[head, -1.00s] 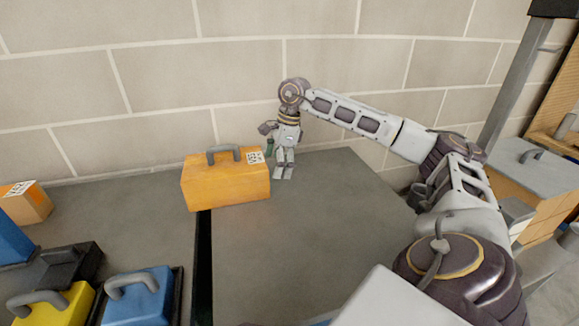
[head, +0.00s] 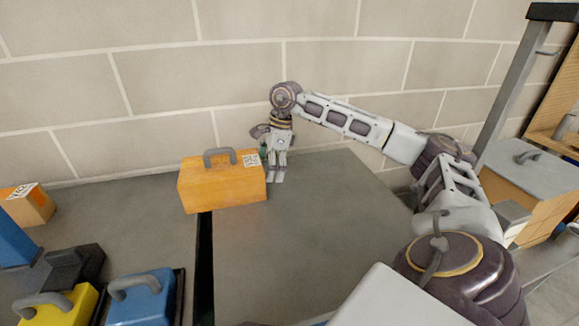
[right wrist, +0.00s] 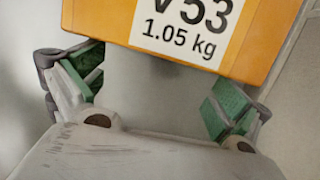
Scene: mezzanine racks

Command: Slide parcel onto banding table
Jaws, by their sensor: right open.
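The parcel is an orange box (head: 222,190) with a grey top handle and a white label. It stands upright across the dark seam between two grey tabletops, mostly on the right one (head: 300,240). The frames do not mark which top is the banding table. My right gripper (head: 276,177) is open, pointing down just beside the parcel's right end. In the right wrist view, the parcel (right wrist: 270,40) with its "1.05 kg" label lies beyond the green-padded fingers (right wrist: 155,95), not gripped. Whether they touch it cannot be told. My left gripper is out of view.
On the left tabletop (head: 130,220) are a small orange box (head: 30,208), a blue case (head: 142,298), a yellow case (head: 62,308) and a black item (head: 75,267). A block wall (head: 150,90) stands behind. The right tabletop is clear in front of the parcel.

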